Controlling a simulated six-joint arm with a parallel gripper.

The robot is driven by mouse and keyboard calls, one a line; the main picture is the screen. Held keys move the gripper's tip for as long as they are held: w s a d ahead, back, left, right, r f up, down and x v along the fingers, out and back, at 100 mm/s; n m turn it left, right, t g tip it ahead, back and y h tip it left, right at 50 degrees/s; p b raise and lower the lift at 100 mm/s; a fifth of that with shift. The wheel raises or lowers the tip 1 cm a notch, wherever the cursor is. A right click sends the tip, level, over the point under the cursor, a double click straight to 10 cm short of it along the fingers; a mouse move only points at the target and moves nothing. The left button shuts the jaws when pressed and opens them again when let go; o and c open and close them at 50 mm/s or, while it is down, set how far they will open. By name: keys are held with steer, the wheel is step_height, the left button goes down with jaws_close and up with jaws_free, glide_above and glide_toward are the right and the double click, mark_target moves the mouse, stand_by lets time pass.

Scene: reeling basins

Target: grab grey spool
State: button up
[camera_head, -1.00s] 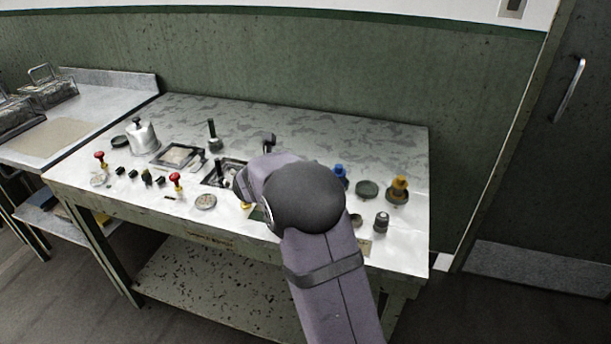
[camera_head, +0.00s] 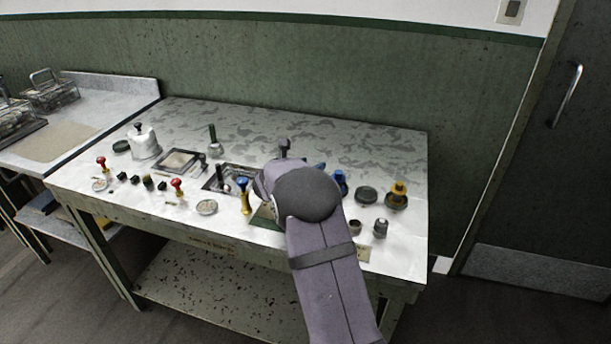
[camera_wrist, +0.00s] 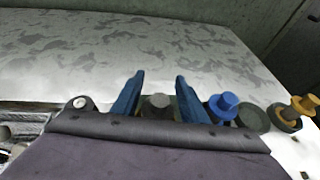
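A grey spool (camera_wrist: 158,104) stands on the worktop and shows between the two blue fingers of my gripper (camera_wrist: 160,79) in the wrist view. Its lower part is hidden by my wrist. The fingers are apart, one to each side of the spool in the picture, and I see no clear contact. In the head view my arm covers the place in front of the gripper, so I cannot make out this spool there.
Right of the gripper stand a blue spool (camera_wrist: 223,105), a dark green disc (camera_head: 366,194) and an orange-yellow spool (camera_head: 397,195). A small dark grey piece (camera_head: 380,229) is near the front edge. The back is clear.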

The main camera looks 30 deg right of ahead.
steer(key=shift+w+d+f, duration=0.1)
jaws_close()
stand_by(0.3)
